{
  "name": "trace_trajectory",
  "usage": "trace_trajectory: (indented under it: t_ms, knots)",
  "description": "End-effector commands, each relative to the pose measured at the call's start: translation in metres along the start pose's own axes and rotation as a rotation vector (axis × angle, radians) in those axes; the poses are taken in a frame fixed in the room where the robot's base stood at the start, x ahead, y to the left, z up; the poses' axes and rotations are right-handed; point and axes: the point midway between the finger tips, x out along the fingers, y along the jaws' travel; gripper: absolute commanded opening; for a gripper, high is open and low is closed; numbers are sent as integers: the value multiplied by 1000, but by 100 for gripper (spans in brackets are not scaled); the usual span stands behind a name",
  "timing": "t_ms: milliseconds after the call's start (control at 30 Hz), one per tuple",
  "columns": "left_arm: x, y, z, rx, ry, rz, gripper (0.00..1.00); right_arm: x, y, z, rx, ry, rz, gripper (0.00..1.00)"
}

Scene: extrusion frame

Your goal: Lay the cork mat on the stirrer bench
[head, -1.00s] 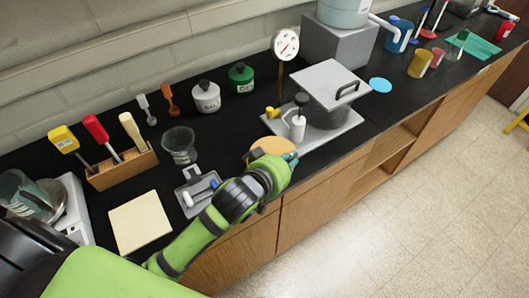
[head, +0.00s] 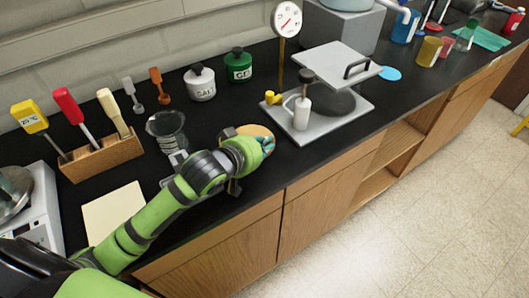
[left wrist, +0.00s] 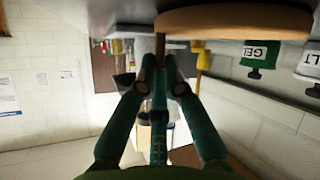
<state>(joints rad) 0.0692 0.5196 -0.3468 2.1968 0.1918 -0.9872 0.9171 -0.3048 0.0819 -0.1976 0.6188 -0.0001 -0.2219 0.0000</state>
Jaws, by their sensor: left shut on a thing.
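The cork mat (head: 256,131) is a round tan disc at the front of the black bench (head: 225,118), partly hidden behind my left gripper. In the left wrist view the mat (left wrist: 235,21) shows as a thick tan disc at the top. My left gripper (head: 267,147) is at the mat's near right side; its teal fingers (left wrist: 161,62) come together by the mat's edge, shut on it. I cannot tell whether the mat touches the bench. My right gripper is not in view.
White and green jars (head: 238,65) stand behind. The bench's front edge is close.

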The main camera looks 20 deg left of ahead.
Motion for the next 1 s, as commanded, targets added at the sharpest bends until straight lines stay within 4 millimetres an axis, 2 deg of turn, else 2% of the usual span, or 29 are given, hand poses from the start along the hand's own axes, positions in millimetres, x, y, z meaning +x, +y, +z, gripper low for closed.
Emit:
trace_trajectory:
  t_ms: [33, 333, 400, 433, 800, 867, 1000]
  knots:
    - [2, -2, 3, 1, 2, 1, 0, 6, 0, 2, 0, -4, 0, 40]
    - [1, -1, 3, 0, -1, 0, 0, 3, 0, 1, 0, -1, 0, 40]
    - [2, -1, 3, 0, -1, 0, 29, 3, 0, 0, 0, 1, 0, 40]
    - [2, -1, 3, 0, -1, 0, 33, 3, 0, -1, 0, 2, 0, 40]
    - [0, -1, 1, 1, 0, 0, 33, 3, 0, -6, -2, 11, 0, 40]
    - [-4, -1, 2, 0, -1, 0, 33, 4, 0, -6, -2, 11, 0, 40]
    - [-24, -1, 3, 1, -1, 1, 33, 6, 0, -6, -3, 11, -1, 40]
